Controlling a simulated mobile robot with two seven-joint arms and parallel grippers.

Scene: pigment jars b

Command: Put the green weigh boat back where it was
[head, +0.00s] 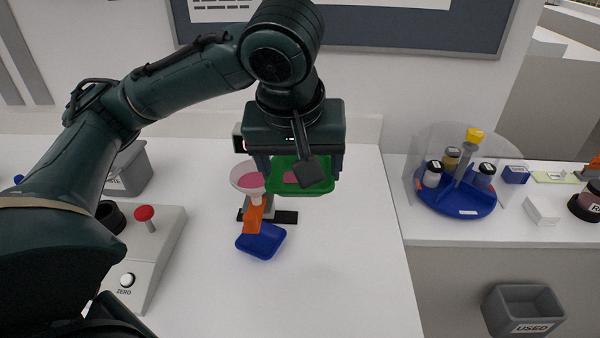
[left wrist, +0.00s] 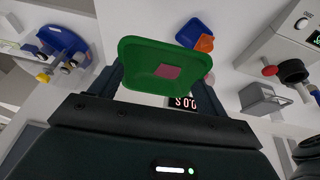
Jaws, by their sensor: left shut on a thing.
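My left gripper (head: 300,172) is shut on the green weigh boat (head: 318,188) and holds it above the white bench, near the middle. The boat holds a patch of pink material. In the left wrist view the green weigh boat (left wrist: 140,76) sits between the two fingers of my left gripper (left wrist: 160,78), roughly level, with the pink patch inside. My gripper and wrist cover part of the boat in the head view. My right gripper is in neither view.
A blue weigh boat (head: 262,246), an orange piece (head: 254,216) and a pale dish with pink inside (head: 247,178) are close below and left. A black base (head: 285,217) lies behind them. A blue carousel of jars (head: 455,203) stands right. The bench front right is clear.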

